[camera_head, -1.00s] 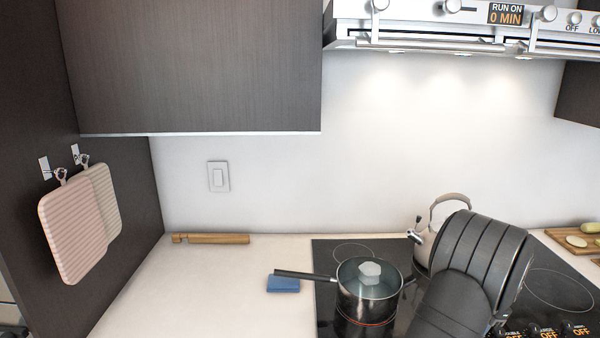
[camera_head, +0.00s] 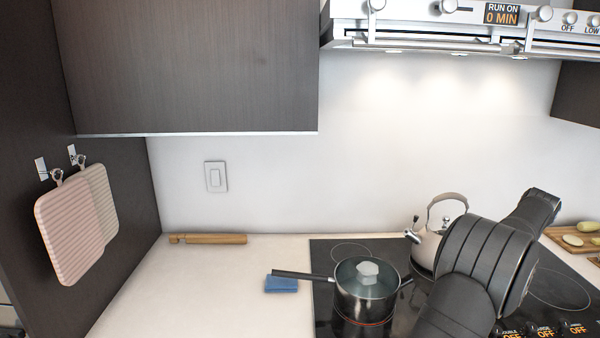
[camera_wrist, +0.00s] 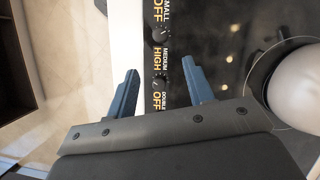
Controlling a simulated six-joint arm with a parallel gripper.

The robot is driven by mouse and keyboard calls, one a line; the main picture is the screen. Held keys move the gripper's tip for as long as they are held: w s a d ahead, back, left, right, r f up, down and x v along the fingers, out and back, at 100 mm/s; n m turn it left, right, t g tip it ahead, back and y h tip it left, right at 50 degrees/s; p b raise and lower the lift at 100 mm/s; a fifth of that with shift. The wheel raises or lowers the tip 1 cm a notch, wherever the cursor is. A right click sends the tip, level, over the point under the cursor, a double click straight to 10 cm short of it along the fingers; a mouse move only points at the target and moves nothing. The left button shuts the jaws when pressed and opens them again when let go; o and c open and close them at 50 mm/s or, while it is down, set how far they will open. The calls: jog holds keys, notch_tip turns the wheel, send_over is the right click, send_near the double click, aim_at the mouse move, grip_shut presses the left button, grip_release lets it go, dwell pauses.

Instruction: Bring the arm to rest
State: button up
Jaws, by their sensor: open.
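My gripper (camera_wrist: 157,92) shows in the wrist view with its two blue fingers spread apart and nothing between them. It is over the front edge of the black cooktop (camera_wrist: 215,40), near the control knobs (camera_wrist: 161,80). In the head view my dark arm rises in front of the cooktop (camera_head: 330,290), right of a lidded pot (camera_head: 366,292). The gripper fingers do not show in the head view.
A kettle (camera_head: 428,248) stands at the back of the cooktop behind my arm. A blue sponge (camera_head: 282,285) lies left of the pot, near its handle. A range hood (camera_head: 450,38) hangs above. The counter at left (camera_head: 190,290) is mostly clear.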

jog(key=v, duration=0.4)
jog(key=x, duration=1.7)
jog(key=shift+a, duration=0.15)
jog(key=n+g, duration=0.1)
jog(key=n, duration=0.2)
jog(key=shift+w+r, duration=0.15)
jog(key=n, duration=0.2)
jog(key=n+g+h, duration=0.1)
jog(key=n, duration=0.2)
jog(key=shift+w+a+h, duration=0.1)
jog(key=shift+w+h, duration=0.05)
jog(key=shift+h, duration=0.15)
jog(key=n+g+h, duration=0.1)
jog(key=n, duration=0.2)
jog(key=shift+a+n, duration=0.1)
jog(key=shift+n, duration=0.3)
jog(key=shift+a+n+h, duration=0.1)
jog(key=shift+n+h, duration=0.7)
jog(key=shift+n, duration=0.9)
